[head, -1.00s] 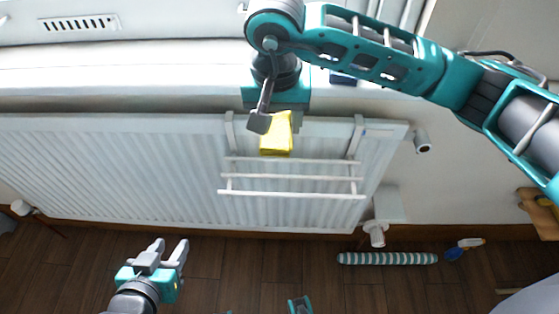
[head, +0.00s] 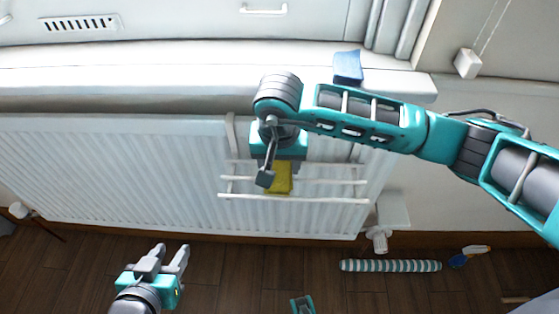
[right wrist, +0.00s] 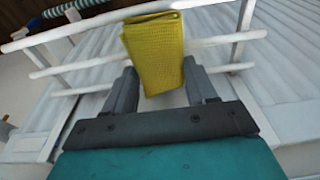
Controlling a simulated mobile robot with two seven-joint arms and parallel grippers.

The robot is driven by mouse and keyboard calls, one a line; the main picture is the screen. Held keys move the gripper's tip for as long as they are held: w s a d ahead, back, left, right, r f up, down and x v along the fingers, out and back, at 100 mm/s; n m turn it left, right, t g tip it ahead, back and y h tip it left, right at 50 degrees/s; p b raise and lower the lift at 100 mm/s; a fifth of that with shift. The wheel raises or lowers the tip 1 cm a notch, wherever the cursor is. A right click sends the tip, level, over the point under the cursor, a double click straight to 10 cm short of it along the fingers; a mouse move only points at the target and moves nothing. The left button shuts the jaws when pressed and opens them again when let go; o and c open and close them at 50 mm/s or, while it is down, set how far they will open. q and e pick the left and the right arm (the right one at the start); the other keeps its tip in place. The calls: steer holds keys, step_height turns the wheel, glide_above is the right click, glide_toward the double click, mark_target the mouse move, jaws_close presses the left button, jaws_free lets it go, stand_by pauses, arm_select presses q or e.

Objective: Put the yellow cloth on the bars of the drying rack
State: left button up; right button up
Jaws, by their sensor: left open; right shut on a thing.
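The folded yellow cloth (head: 279,180) is held over the white bars of the drying rack (head: 335,199), which hangs on the front of the radiator. My right gripper (right wrist: 160,80) is shut on the cloth's near end. In the right wrist view the cloth (right wrist: 155,45) sticks out past the fingers and covers part of the bars (right wrist: 225,38). I cannot tell whether it touches them. In the head view my right wrist hides part of the rack and the right fingertips. My left gripper (head: 171,256) is open and empty, low at the left, away from the rack.
The white radiator (head: 120,170) fills the wall under the sill (head: 180,85). A blue folded item (head: 347,67) lies on the sill. A valve (head: 378,240) is at the radiator's right.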

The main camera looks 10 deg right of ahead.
mark_target(279, 173)
steer(key=shift+f, duration=0.1)
steer(key=o, duration=0.7)
steer(key=shift+f, duration=0.1)
steer(key=shift+c, duration=0.2)
steer(key=o, duration=0.5)
steer(key=shift+c, duration=0.2)
steer(key=shift+r, duration=0.3)
step_height(279, 173, up, 12)
steer(key=s+p, duration=0.2)
steer(key=shift+a+f, duration=0.15)
steer(key=shift+a, duration=0.15)
steer(key=shift+s, duration=0.1)
